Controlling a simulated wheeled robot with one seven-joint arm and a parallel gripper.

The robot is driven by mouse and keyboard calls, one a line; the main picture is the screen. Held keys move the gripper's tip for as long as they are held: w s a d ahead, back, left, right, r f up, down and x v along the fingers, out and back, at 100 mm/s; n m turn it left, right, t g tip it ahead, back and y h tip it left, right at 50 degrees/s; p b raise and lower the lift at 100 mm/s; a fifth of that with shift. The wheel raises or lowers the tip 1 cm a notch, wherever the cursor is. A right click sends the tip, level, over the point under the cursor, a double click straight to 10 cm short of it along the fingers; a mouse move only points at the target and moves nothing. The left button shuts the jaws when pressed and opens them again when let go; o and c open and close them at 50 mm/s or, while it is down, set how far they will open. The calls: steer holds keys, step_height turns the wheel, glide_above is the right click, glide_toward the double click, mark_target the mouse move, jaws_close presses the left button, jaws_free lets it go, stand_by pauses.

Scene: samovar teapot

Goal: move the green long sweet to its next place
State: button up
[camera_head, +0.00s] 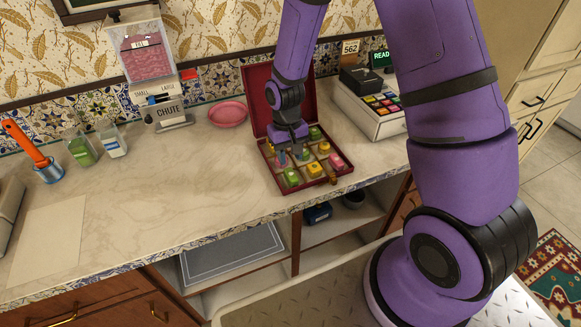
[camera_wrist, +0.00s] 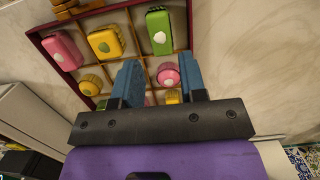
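The green long sweet (camera_head: 291,177) sits in the front-left compartment of the open red box (camera_head: 268,163). In the wrist view the green long sweet (camera_wrist: 159,31), with a pale mark on top, lies just beyond my fingertips. My gripper (camera_head: 291,155) points down over the left part of the box. In the wrist view my gripper (camera_wrist: 158,65) is open, its two blue fingers apart, with a pink round sweet (camera_wrist: 168,74) showing in the gap below. Yellow (camera_wrist: 105,42) and pink (camera_wrist: 62,50) long sweets share the green one's row. My gripper hides some middle and back compartments.
A yellow round sweet (camera_wrist: 90,84) lies near one finger. The red lid (camera_head: 258,95) stands up behind the box. A keypad machine (camera_head: 380,105) is right of it; a pink dish (camera_head: 228,114) and chute (camera_head: 168,112) are left. The counter (camera_head: 190,180) left of the box is clear.

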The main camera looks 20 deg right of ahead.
steer(key=shift+r, duration=2.7)
step_height(320, 180, up, 9)
steer(key=t, duration=0.2)
glide_above(289, 169)
steer(key=s+d, duration=0.2)
steer(key=s+d+r+t, duration=0.15)
steer(key=s+r, duration=0.35)
steer(key=r, duration=0.6)
steer(key=s+d+r+t, duration=0.1)
steer(key=s+r, duration=0.4)
steer(key=s, duration=0.3)
steer(key=s+d+r+t, duration=0.2)
steer(key=s+r, duration=0.3)
steer(key=s, duration=0.2)
steer(key=shift+s+r, duration=0.4)
steer(key=shift+d+t, duration=0.1)
steer(key=shift+t, duration=0.15)
